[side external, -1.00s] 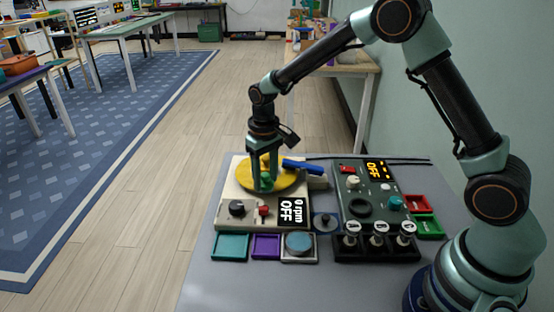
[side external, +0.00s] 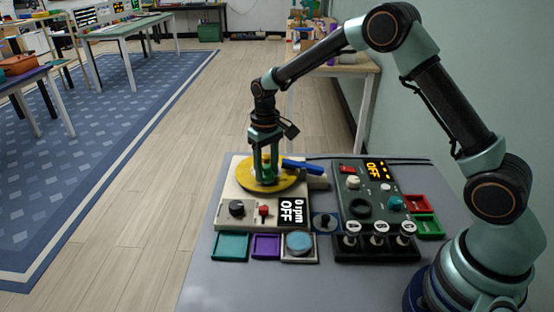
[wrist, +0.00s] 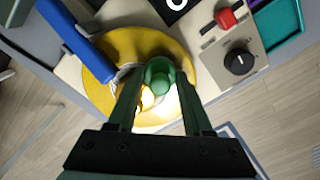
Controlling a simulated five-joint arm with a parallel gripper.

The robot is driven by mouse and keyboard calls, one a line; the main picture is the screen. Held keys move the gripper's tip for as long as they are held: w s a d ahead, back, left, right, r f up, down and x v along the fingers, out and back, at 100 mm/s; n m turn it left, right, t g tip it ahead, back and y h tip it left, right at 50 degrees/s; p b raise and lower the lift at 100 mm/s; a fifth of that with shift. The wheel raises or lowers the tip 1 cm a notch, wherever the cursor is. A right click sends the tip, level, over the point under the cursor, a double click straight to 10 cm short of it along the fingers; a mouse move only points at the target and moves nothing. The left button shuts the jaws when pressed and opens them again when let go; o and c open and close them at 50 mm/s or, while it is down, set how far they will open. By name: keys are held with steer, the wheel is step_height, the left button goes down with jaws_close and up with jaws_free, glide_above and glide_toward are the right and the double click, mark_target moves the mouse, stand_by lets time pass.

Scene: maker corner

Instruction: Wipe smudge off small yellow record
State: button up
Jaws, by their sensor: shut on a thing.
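The small yellow record (side external: 245,184) lies flat on the cream turntable (side external: 224,205), whose display reads 0 rpm and OFF. It also shows in the wrist view (wrist: 96,97). My gripper (side external: 267,180) points down over the record, shut on a small green knobbed piece (wrist: 160,78). The piece is at the record's surface, near its middle; I cannot tell if it touches. My fingers hide part of the record. A pale patch shows beside the piece in the wrist view, but I cannot tell smudge from label or glare.
A blue bar (side external: 302,167) reaches over the record's right edge. Right of the turntable stand a green control box (side external: 350,207) and a black rack with several lettered knobs (side external: 378,254). Teal (side external: 230,258) and purple (side external: 266,257) trays lie in front.

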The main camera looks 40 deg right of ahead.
mark_target(263, 190)
steer(key=shift+f, duration=0.15)
steer(key=shift+s+a+f, duration=0.15)
steer(key=shift+s+a, duration=1.2)
steer(key=shift+s, duration=0.1)
steer(key=shift+a, duration=0.15)
steer(key=shift+w+a, duration=0.1)
steer(key=shift+w, duration=0.2)
steer(key=shift+w+d+r, duration=0.15)
steer(key=shift+w+d, duration=0.55)
steer(key=shift+w, duration=0.05)
steer(key=shift+w+d+r, duration=0.1)
steer(key=shift+w+d, duration=0.6)
steer(key=shift+w, duration=0.05)
steer(key=shift+s+a+r, duration=0.1)
steer(key=shift+s+a, duration=1.35)
step_height(263, 190, up, 6)
steer(key=shift+r, duration=0.1)
